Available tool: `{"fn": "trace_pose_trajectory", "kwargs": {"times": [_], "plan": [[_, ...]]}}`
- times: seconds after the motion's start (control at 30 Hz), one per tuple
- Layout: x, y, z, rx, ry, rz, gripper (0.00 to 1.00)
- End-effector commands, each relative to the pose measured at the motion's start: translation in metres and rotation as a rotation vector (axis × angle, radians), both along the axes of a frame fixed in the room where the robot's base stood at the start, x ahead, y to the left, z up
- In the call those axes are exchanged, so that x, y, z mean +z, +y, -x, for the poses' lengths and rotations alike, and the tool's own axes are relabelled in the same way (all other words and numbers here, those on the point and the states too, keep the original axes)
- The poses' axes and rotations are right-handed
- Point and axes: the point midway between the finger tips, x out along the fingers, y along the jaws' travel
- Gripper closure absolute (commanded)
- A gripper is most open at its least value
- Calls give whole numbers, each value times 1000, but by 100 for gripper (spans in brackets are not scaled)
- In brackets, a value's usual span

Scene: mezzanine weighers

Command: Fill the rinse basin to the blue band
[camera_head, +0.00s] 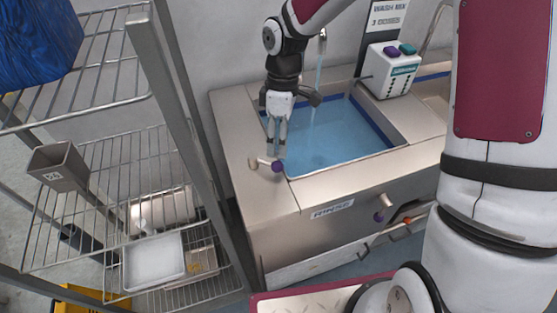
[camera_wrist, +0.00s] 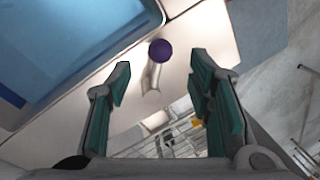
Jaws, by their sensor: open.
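The rinse basin (camera_head: 330,150), in a counter labelled RINSE, holds light blue water. A stream (camera_head: 317,85) falls into it from the tap (camera_head: 322,38). The dark blue band (camera_head: 372,122) shows on the wall above the water; I cannot tell exactly how close the water is to it. A lever with a purple knob (camera_head: 277,167) sits on the counter's front left corner. My gripper (camera_head: 276,153) points down over this lever, fingers apart. In the wrist view the purple knob (camera_wrist: 160,50) lies ahead, between the open fingertips (camera_wrist: 160,72), with nothing held.
A wire rack (camera_head: 120,140) with a blue bin (camera_head: 38,40), a grey cup (camera_head: 60,165) and trays stands at the left. A white dispenser (camera_head: 388,72) stands behind the basin at right.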

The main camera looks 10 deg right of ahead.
Motion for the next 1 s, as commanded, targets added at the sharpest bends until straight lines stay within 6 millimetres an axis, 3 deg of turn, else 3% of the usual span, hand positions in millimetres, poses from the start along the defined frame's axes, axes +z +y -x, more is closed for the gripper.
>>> {"fn": "trace_pose_trajectory", "kwargs": {"times": [0.1, 0.33, 0.53, 0.8, 0.87, 1.0], "plan": [[-24, 2, 7, 1, 5, 0, 53], [-58, 4, 11, 0, 2, 0, 53], [-70, 5, 13, -1, 0, 0, 53], [-71, 5, 13, -1, -1, 1, 53], [-71, 5, 13, -1, -1, 1, 62], [-71, 5, 13, -1, -1, 1, 94]]}}
